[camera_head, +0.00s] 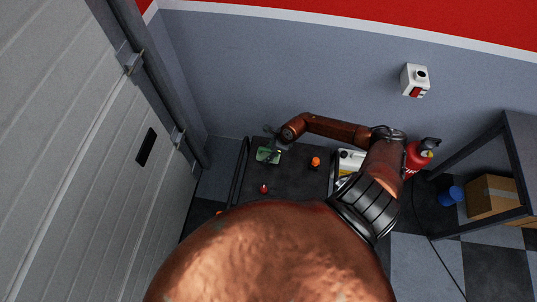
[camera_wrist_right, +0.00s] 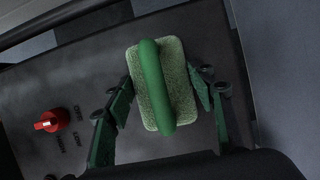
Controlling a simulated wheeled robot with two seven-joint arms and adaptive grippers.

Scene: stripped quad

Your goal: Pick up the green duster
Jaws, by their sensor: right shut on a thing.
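The green duster (camera_head: 267,155) is at the far left of a dark trolley top (camera_head: 290,186). In the right wrist view the duster (camera_wrist_right: 172,110) is a pale green pad with a darker green raised handle. My right gripper (camera_head: 273,146) is over it, reaching in from the right. In the wrist view the right gripper (camera_wrist_right: 162,84) has one green finger on each side of the duster and is shut on it. I cannot tell whether the pad is clear of the surface. My left gripper is not in view.
A red knob (camera_head: 263,188) with markings is on the dark top; it also shows in the wrist view (camera_wrist_right: 50,122). An orange object (camera_head: 315,162) and a white and yellow container (camera_head: 349,160) stand to the right. A red extinguisher (camera_head: 416,158) is beyond my arm. The wall is behind.

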